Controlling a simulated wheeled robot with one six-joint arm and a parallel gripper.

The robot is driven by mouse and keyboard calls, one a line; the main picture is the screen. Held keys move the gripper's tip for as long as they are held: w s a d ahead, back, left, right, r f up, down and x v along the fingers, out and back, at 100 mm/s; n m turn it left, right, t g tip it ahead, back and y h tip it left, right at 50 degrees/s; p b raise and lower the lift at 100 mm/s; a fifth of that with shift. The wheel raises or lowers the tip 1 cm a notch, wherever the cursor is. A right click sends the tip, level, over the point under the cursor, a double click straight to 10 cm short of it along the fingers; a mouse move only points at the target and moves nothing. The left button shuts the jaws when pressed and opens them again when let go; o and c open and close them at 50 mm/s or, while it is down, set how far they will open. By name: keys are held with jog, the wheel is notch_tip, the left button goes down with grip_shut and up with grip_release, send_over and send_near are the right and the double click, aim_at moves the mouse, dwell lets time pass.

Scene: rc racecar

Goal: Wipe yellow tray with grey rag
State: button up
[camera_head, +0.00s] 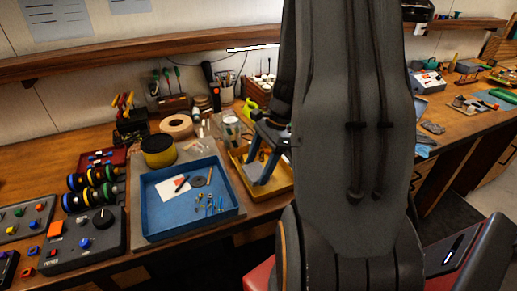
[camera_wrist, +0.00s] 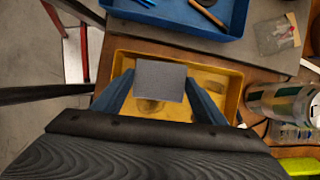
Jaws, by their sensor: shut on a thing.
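The yellow tray (camera_head: 282,181) stands on the workbench, right of the blue tray, and is partly hidden by my arm in the head view. In the wrist view, the yellow tray (camera_wrist: 218,80) shows dark smudges on its floor. The grey rag (camera_wrist: 160,79) is a flat square between my blue fingers, over the tray; the rag (camera_head: 251,173) also shows in the head view. My gripper (camera_head: 258,172) points down over the tray, shut on the rag. I cannot tell whether the rag touches the tray floor.
A blue tray (camera_head: 155,223) with small screws and a card lies to the left. A glass jar (camera_wrist: 282,100) with a patterned label stands close to the tray's right side in the wrist view.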

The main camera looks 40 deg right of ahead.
jog(key=shift+r+p, duration=2.2)
jog(key=shift+r, duration=0.45)
jog(key=shift+w, duration=0.1)
